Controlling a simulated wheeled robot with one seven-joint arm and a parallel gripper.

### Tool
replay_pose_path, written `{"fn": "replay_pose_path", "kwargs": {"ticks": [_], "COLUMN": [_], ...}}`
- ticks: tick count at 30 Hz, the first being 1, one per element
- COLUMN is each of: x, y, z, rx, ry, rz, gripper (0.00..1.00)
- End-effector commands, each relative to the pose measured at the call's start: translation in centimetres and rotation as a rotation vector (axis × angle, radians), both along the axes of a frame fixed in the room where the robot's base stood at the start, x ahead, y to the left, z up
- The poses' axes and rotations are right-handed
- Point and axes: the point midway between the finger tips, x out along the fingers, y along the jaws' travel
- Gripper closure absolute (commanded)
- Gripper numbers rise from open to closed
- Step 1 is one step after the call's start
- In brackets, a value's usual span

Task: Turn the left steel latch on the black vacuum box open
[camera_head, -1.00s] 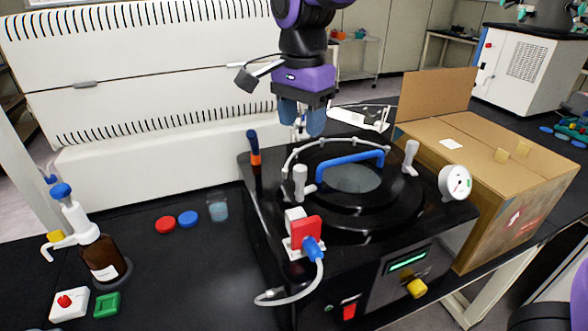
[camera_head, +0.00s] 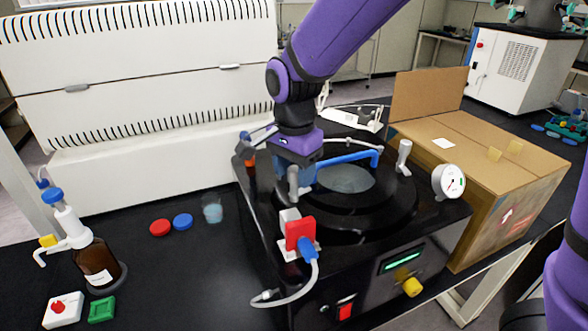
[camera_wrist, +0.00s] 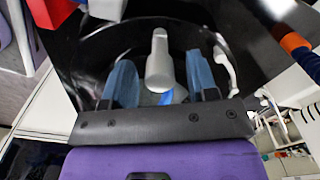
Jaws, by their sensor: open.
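The black vacuum box (camera_head: 350,268) stands on the dark bench with its round lid. The left steel latch (camera_head: 293,184) is a grey upright knob at the left of the lid, partly covered by my gripper. In the wrist view this latch (camera_wrist: 159,62) shows between my two blue fingers. My gripper (camera_wrist: 161,84) is open, with one finger on each side of the latch and visible gaps to it. In the head view my gripper (camera_head: 301,177) is low at the latch. The right steel latch (camera_head: 404,158) stands upright.
The blue lid handle (camera_head: 350,158) is just right of my gripper. A red and white valve (camera_head: 299,234) with a hose is in front. A blue-orange tool (camera_head: 249,162) stands left. A pressure gauge (camera_head: 448,181) and cardboard box (camera_head: 480,170) are at right.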

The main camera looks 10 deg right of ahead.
Motion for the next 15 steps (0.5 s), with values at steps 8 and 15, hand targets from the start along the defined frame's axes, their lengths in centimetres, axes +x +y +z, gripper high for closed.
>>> {"fn": "replay_pose_path", "kwargs": {"ticks": [8, 15], "x": [0.00, 0.00], "y": [0.00, 0.00], "z": [0.02, 0.03], "rx": [0.000, 0.000], "ry": [0.000, 0.000], "rz": [0.000, 0.001], "gripper": [0.70, 0.96]}}
